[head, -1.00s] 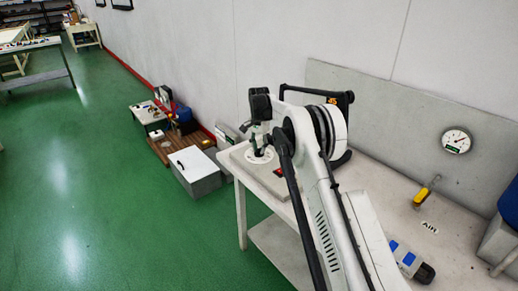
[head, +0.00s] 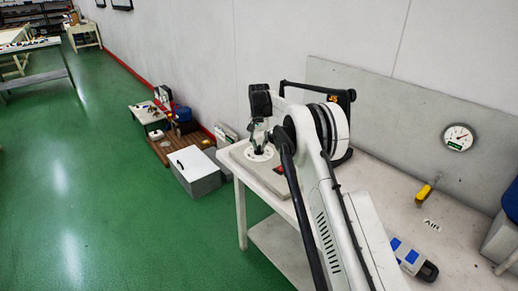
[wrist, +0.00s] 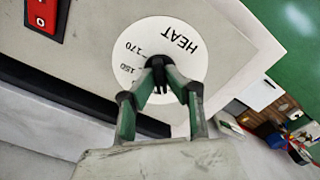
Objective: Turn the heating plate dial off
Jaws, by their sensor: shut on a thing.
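The heating plate (head: 250,168) is a pale flat box at the far left end of the bench. Its white round dial face (wrist: 135,70) reads "HEAT", with 150 and 170 marks visible in the wrist view. My gripper (wrist: 160,72) is shut on the black dial knob (wrist: 157,63) at the middle of the face. Its green and black fingers hide part of the knob and of the scale, so I cannot tell the exact setting. In the head view my gripper (head: 258,148) points down onto the dial. A red switch (wrist: 45,18) sits on the plate beside the dial.
A round gauge (head: 458,137) hangs on the back panel. A white box (head: 195,172) stands on the floor at left, where the green floor is mostly open.

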